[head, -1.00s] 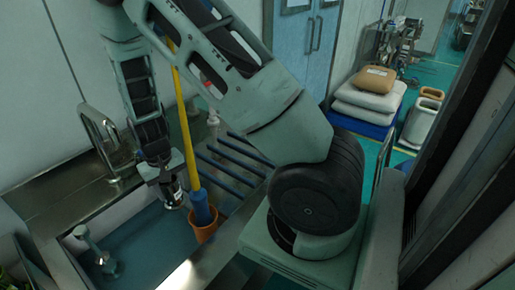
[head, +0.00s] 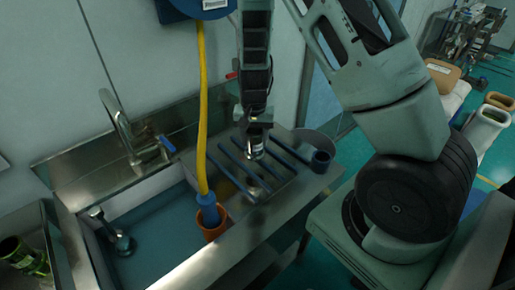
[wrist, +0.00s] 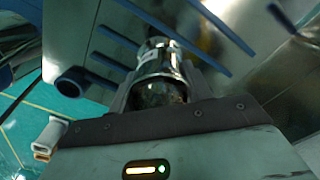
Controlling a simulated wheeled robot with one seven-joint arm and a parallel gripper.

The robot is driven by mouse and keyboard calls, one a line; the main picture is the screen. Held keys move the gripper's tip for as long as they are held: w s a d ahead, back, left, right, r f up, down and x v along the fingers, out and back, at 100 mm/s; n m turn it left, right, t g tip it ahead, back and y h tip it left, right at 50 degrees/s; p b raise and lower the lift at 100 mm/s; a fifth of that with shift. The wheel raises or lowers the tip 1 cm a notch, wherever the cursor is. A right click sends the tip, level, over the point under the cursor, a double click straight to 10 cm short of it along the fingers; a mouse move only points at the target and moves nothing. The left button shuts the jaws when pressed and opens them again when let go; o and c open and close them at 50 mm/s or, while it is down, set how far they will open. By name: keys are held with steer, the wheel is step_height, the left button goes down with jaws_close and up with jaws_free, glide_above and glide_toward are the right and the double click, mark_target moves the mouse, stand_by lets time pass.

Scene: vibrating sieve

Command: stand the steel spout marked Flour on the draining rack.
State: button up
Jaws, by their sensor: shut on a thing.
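My gripper (head: 259,124) points down over the draining rack, shut on a shiny steel spout (head: 256,146). In the wrist view the spout (wrist: 163,62) sits between the two fingers of my gripper (wrist: 166,88). It carries a small white label on its side, whose words I cannot read. The draining rack has several dark blue bars (head: 287,151) over a steel drainboard. The bars (wrist: 140,17) also show around the spout in the wrist view. I cannot tell whether the spout touches the rack.
Left of the rack, a blue nozzle on a yellow hose (head: 202,110) stands in an orange pot (head: 211,226). The sink basin (head: 150,215) and a tap (head: 122,122) lie further left. A short blue tube (head: 320,161) is at the rack's right end.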

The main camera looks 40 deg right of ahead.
mark_target(254, 149)
steer(key=shift+f+p, duration=0.45)
steer(key=shift+f, duration=2.05)
steer(key=shift+f, duration=0.2)
steer(key=o, duration=1.2)
steer(key=shift+c, duration=0.2)
steer(key=shift+r, duration=0.2)
